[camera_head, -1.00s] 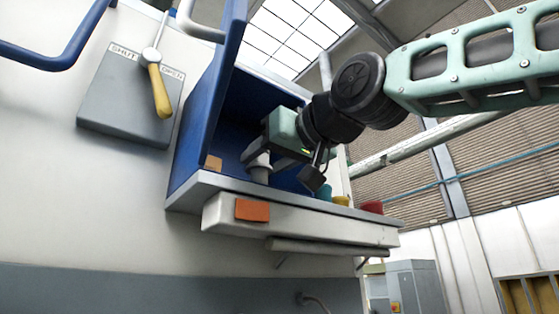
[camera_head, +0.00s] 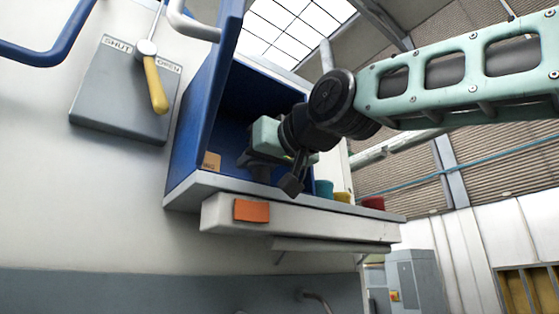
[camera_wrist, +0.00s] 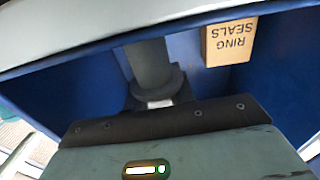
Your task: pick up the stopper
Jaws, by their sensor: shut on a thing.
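The stopper is a grey cylinder with a wider collar (camera_wrist: 152,62), in the blue-lined cabinet. In the head view the stopper (camera_head: 259,173) shows only as a small dark grey piece under my gripper, at the cabinet's floor. My gripper (camera_head: 257,161) reaches into the cabinet from the right and is shut on the stopper. In the wrist view my gripper (camera_wrist: 158,103) meets the stopper at its collar. The finger tips are mostly hidden by the gripper body. I cannot tell whether the stopper still touches the shelf.
A small "RING SEALS" box (camera_head: 211,162) sits left of the stopper. The cabinet's blue door (camera_head: 206,85) stands at the left. Teal (camera_head: 324,188), yellow (camera_head: 342,197) and red (camera_head: 373,203) cups stand on the ledge at right. An orange tag (camera_head: 251,210) is on the ledge front.

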